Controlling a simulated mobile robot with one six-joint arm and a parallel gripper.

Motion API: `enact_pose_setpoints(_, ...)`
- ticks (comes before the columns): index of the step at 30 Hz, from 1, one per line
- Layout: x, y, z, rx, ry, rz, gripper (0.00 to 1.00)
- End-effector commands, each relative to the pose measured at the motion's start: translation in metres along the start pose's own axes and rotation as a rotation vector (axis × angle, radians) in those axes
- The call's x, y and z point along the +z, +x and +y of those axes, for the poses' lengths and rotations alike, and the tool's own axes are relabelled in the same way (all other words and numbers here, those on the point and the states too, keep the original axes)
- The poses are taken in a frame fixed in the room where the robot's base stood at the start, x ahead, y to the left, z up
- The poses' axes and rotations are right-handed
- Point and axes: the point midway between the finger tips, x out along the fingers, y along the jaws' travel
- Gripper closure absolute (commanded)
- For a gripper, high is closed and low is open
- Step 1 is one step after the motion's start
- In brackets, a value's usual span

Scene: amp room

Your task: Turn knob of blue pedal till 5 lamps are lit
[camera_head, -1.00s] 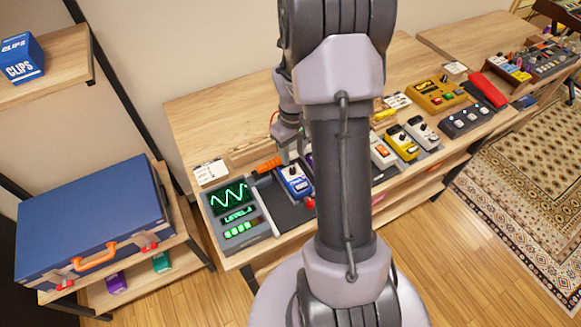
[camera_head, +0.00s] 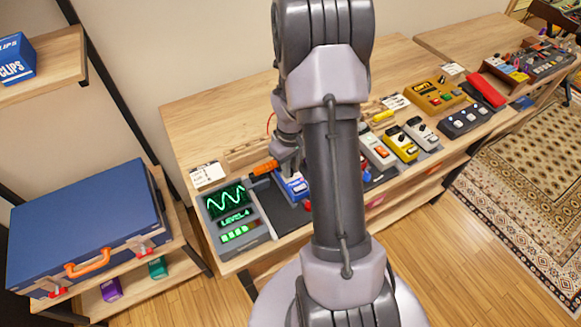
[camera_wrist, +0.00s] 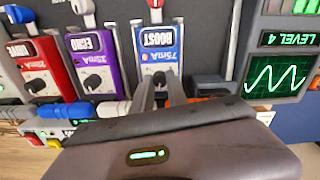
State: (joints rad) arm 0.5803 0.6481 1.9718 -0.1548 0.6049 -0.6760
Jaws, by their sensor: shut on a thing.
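The blue pedal (camera_head: 297,187) sits on the dark board, left of my arm. In the wrist view the blue pedal (camera_wrist: 154,42) shows its BOOST label upside down. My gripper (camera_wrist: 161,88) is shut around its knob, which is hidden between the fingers. In the head view my gripper (camera_head: 289,170) is down over the pedal's upper part. The meter (camera_head: 237,218) left of the pedal shows a green wave, LEVEL 4 and a row of several lit green lamps. The meter (camera_wrist: 285,60) also reads LEVEL 4 in the wrist view, with its lamps partly cut off.
In the wrist view, purple (camera_wrist: 90,62) and red (camera_wrist: 42,65) pedals stand close beside the blue one. An orange plug (camera_head: 264,167) lies near my gripper. A blue case (camera_head: 85,230) is on the left shelf.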

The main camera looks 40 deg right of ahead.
Motion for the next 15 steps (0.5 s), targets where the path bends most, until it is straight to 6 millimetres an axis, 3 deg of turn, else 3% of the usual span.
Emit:
enact_pose_setpoints(8, -0.0001, 0.0002, 0.0000, 0.000, 0.043, 0.000, 1.00)
enact_pose_setpoints(15, -0.0003, 0.0006, 0.0002, 0.001, 0.190, 0.001, 1.00)
